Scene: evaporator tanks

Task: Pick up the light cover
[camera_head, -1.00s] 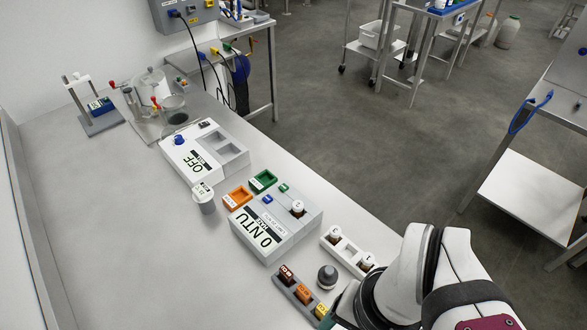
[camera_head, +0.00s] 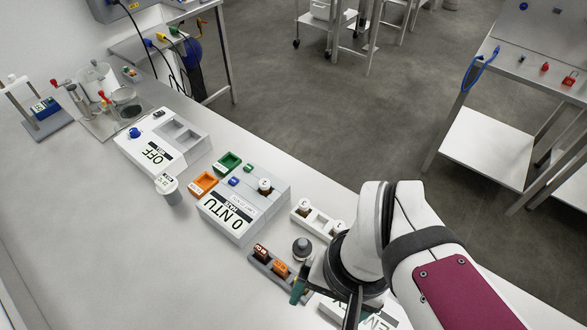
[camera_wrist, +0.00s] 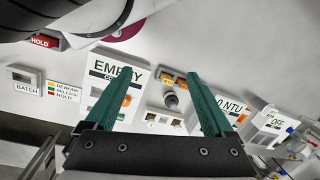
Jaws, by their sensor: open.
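The light cover is probably the dark grey round cap (camera_head: 302,247), which stands upright on the bench between the grey vial rack (camera_head: 268,265) and the white vial holder (camera_head: 318,222). It also shows in the wrist view (camera_wrist: 170,100), between my fingers in the picture but beyond their grasp. My gripper (camera_head: 325,298) is low at the front of the bench, nearer me than the cap. In the wrist view my gripper (camera_wrist: 160,76) has its two teal fingers wide apart with nothing held between them.
The turbidity meter (camera_head: 243,205) reading 0 NTU holds a white-capped vial (camera_head: 265,186). The bench's left side is clear.

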